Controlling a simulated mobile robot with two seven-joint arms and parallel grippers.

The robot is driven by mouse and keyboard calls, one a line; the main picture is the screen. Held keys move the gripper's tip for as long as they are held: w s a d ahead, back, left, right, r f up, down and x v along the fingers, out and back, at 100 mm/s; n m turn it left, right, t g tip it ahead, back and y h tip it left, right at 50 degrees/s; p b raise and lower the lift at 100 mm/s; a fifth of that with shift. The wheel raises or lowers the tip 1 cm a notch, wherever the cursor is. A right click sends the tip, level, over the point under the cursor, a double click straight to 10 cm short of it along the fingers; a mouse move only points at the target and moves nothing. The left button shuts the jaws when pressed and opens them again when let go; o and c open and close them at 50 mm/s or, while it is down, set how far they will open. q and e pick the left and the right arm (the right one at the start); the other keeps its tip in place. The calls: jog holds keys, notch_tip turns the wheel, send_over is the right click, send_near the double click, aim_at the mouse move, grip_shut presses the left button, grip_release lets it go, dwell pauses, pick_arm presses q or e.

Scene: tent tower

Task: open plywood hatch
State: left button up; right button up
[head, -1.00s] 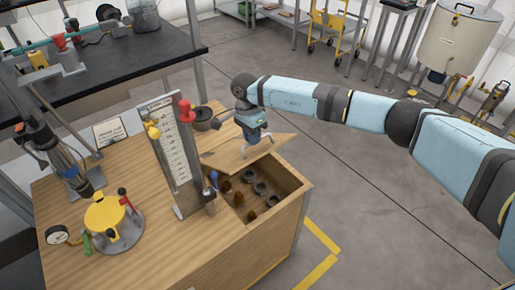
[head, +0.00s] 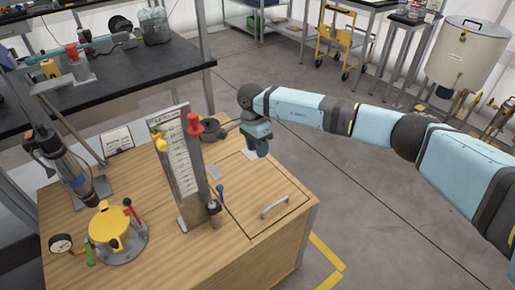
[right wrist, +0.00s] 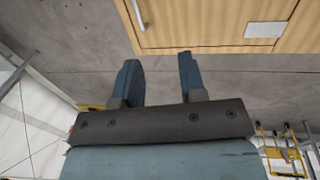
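The plywood hatch (head: 250,190) lies flat and shut in the right part of the wooden bench top. Its metal bar handle (head: 274,207) is near the front right edge. My right gripper (head: 263,154) is above the bench's back right edge, apart from the handle. In the right wrist view the fingers (right wrist: 159,75) are spread with nothing between them. The handle (right wrist: 138,14) also shows there at the top left. My left gripper is not in view.
A scale board (head: 178,165) with red and yellow knobs stands just left of the hatch. A dark pot (head: 213,153) is behind it. A yellow-topped device (head: 112,226) and a gauge (head: 61,244) are at the left. The floor right of the bench is clear.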

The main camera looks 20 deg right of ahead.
notch_tip(320, 180, up, 13)
jog(key=w, duration=0.2)
jog(key=shift+w+a, duration=0.15)
jog(key=shift+a, duration=0.3)
jog(key=shift+f, duration=0.1)
